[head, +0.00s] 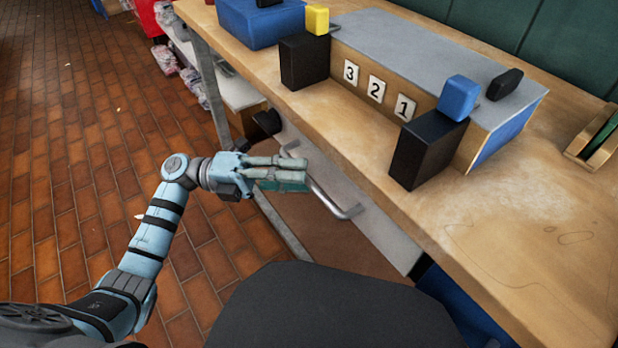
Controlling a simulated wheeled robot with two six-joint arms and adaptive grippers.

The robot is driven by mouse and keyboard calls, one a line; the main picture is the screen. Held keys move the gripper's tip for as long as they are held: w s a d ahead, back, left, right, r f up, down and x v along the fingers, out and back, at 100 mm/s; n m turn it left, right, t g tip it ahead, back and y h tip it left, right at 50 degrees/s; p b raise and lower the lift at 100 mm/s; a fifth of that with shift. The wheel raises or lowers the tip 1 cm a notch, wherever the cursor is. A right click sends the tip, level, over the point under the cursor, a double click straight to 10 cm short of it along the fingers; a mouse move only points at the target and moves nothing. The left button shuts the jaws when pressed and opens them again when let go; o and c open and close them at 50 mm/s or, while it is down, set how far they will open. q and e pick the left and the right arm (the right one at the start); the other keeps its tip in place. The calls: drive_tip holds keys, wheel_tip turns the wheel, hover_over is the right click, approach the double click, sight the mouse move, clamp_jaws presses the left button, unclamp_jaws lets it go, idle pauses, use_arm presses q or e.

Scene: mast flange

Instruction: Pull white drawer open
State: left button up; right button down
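The white drawer (358,208) is under the front edge of the wooden workbench, with its pale front facing my side. It looks shut, though the bench top hides its upper part. A grey bar handle (330,203) runs along its front. My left gripper (303,170) is at the far left part of the handle, and its fingers overlap the bar in the head view. The fingers lie close together with a narrow gap. Whether they touch or enclose the bar cannot be told. My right gripper is not in view.
The workbench top (500,235) overhangs the drawer. On it stand black blocks (427,150), a grey-topped box (420,52) numbered 3, 2, 1, and a blue bin (262,22). A metal bench leg (212,95) stands left of the drawer. The brick floor (75,150) is largely clear.

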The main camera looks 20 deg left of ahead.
use_arm(q)
drive_tip(key=shift+w+d+r, duration=0.1)
drive_tip(key=shift+d+r, duration=0.05)
drive_tip(key=shift+d, duration=1.25)
clamp_jaws()
